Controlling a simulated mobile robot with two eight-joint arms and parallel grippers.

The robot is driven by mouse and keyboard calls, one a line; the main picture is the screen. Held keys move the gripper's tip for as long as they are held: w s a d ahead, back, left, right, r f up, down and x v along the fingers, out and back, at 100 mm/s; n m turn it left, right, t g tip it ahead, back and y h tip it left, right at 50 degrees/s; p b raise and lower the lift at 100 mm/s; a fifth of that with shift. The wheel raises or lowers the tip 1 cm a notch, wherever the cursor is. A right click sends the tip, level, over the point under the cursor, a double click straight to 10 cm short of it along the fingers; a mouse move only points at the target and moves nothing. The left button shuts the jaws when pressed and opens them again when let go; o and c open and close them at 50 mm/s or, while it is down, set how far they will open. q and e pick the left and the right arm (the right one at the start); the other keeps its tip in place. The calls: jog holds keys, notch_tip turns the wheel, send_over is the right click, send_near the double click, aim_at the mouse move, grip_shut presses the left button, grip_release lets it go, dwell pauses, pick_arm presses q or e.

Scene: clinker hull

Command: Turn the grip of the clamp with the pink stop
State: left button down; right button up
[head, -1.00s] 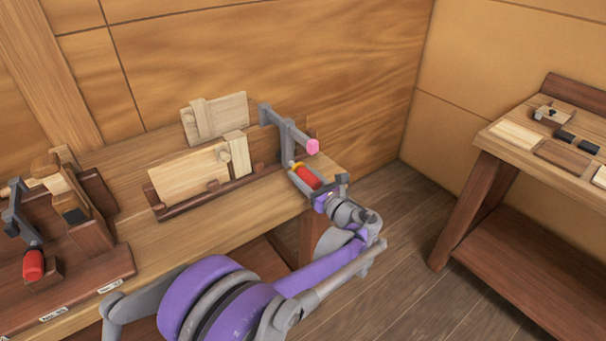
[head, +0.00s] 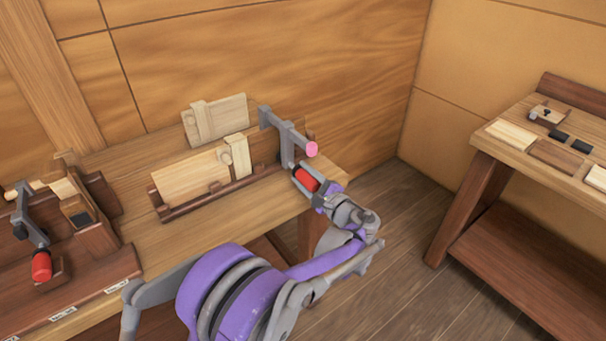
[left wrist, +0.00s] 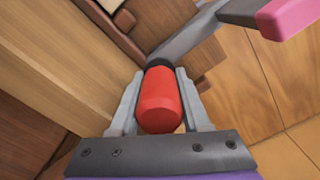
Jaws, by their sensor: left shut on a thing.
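The clamp (head: 285,135) is grey with a pink stop (head: 311,149) at its arm's end and a red grip (head: 306,180) below. It stands at the right end of the workbench. My left gripper (head: 304,178) is shut on the red grip. In the left wrist view the red grip (left wrist: 159,101) sits between the two grey fingers of my left gripper (left wrist: 158,100). The pink stop (left wrist: 286,16) shows at the upper right there, apart from the fingers. My right gripper is not in view.
Light wooden planks on racks (head: 192,177) stand left of the clamp on the workbench (head: 180,232). Another clamp with a red grip (head: 41,266) is at the far left. A second table (head: 500,160) with small blocks stands at the right, with open floor (head: 400,230) between.

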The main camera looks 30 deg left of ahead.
pick_arm(q)
jog(key=n+p, duration=0.1)
jog(key=n, duration=0.3)
jog(key=shift+r+n, duration=0.1)
jog(key=shift+n, duration=0.3)
jog(key=n, duration=0.3)
jog(key=shift+r+n+p, duration=0.1)
jog(key=shift+n+p, duration=0.2)
jog(key=n, duration=0.4)
jog(key=shift+p, duration=0.4)
jog(key=shift+r+n, duration=0.1)
jog(key=shift+n, duration=2.1)
jog(key=shift+p, duration=0.3)
jog(key=shift+c, duration=1.9)
grip_release()
jog(key=shift+a, duration=0.15)
